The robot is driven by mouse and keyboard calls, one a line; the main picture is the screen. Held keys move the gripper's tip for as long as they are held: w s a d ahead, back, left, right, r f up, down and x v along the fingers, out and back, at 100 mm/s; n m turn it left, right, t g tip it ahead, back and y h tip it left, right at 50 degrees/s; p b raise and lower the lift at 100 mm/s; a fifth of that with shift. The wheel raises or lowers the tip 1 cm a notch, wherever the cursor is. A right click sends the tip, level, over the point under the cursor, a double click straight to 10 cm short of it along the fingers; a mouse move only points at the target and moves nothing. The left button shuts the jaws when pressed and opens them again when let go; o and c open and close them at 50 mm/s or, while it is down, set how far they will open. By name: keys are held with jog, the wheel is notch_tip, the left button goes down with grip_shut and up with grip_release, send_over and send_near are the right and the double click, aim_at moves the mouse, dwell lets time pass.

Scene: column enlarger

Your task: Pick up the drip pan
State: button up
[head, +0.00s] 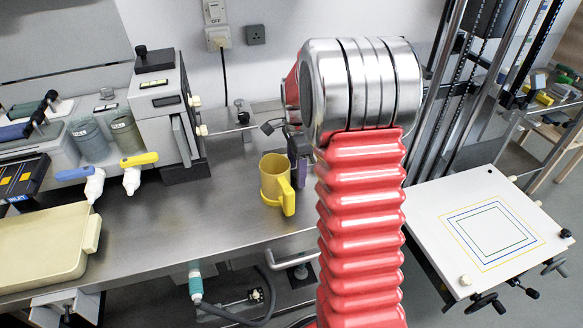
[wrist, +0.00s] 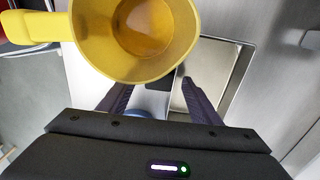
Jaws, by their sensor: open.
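A shallow rectangular pan with a metallic rim, likely the drip pan (wrist: 216,66), shows in the wrist view just right of centre, beyond my right finger. Its lower part is hidden by the finger and the gripper body. In the head view my arm hides that area. My gripper (wrist: 160,98) is open with two dark fingers and nothing clearly held between them. In the head view it is mostly hidden behind my arm, with a dark purple finger (head: 301,172) showing. A yellow jug (head: 272,178) stands close left of it; in the wrist view the jug (wrist: 134,40) holds amber liquid.
The steel bench (head: 200,225) is clear left of the jug. A cream tray (head: 40,245), two bottles with blue and yellow tops and a grey machine (head: 160,110) stand farther left. An enlarger baseboard (head: 485,232) with printed squares is at right, beside metal columns.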

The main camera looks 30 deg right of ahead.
jog(key=shift+c, duration=0.4)
grip_shut()
dwell(0.5)
